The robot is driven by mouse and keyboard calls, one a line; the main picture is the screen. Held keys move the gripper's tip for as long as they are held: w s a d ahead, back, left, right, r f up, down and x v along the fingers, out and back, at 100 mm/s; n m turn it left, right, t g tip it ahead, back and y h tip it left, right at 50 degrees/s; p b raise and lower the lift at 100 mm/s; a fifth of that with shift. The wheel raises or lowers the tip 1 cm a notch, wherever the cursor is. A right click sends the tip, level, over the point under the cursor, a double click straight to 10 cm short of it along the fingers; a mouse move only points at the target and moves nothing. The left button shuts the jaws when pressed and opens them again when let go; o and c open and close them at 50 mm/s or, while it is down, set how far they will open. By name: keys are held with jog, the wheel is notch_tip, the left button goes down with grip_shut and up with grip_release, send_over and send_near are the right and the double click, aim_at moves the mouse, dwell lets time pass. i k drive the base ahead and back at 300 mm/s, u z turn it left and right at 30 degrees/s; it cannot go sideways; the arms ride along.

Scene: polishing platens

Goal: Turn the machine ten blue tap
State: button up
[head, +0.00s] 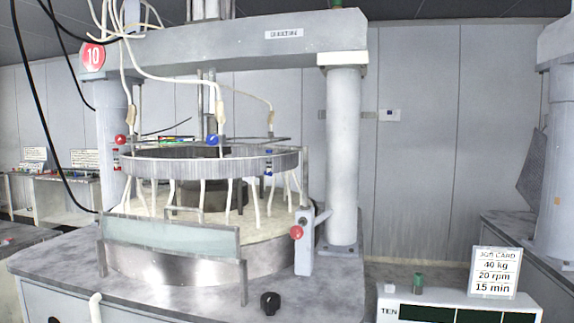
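The machine (200,262) carries a round red sign (93,56) with the number 10. A round blue knob (212,140), which looks like the blue tap, shows near the middle, just above the slatted ring (160,165). Its handle direction is too small to tell. A similar red knob (120,139) is at the ring's left, by the left column. My gripper is not in view.
A red button (296,232) sits on a grey post at the machine's front right. A black knob (270,303) is on the front deck. A job card (495,272) stands on the panel marked TEN (390,311). Black cables hang at upper left.

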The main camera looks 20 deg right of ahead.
aim_at(210, 139)
jog(key=k, duration=0.35)
jog(key=u, duration=0.15)
jog(key=i, duration=0.95)
jog(key=z, duration=1.15)
jog(key=k, duration=0.15)
jog(key=u, duration=3.15)
